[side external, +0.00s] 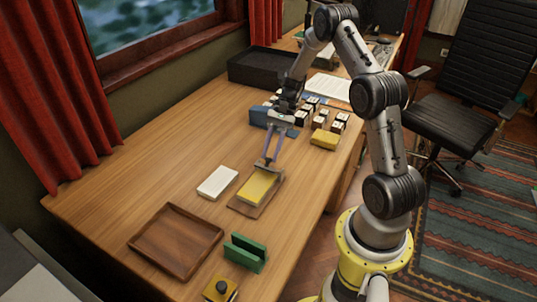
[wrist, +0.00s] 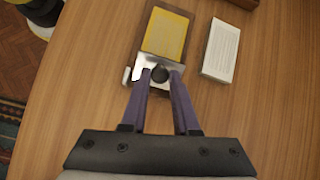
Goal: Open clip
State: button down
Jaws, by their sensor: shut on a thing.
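A clipboard with a wooden board (side external: 240,208) lies on the desk and bears a yellow pad (side external: 258,187). In the wrist view the yellow pad (wrist: 166,34) lies under the metal clip (wrist: 146,64) at the near end of the board. A dark round knob (wrist: 159,73) sits on the clip. My gripper (side external: 267,162) is at the clip end, pointing down. In the wrist view my gripper (wrist: 160,76) has its two purple fingers on either side of the knob, shut on it. The clip appears to lie down against the pad; its exact angle is hard to tell.
A white card stack (side external: 218,182) lies left of the clipboard. A wooden tray (side external: 176,240), a green holder (side external: 244,252) and a yellow block with a dark knob (side external: 220,288) stand nearer. Several small blocks (side external: 318,114) and a yellow block (side external: 324,139) are behind. The left desk is clear.

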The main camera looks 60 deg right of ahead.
jog(key=d+y, duration=0.1)
jog(key=y, duration=0.1)
jog(key=d+f+y, duration=0.1)
jog(key=y, duration=0.1)
jog(key=shift+d+y, duration=0.15)
jog(key=shift+y, duration=0.25)
jog(key=shift+d+f+y, duration=0.3)
jog(key=shift+d+y, duration=0.05)
jog(key=shift+y, duration=0.55)
jog(key=shift+d+f+y, duration=0.25)
jog(key=shift+d+y, duration=0.05)
jog(key=shift+y, duration=0.6)
jog(key=c, duration=0.7)
grip_release()
jog(key=shift+o, duration=0.2)
jog(key=shift+d, duration=0.15)
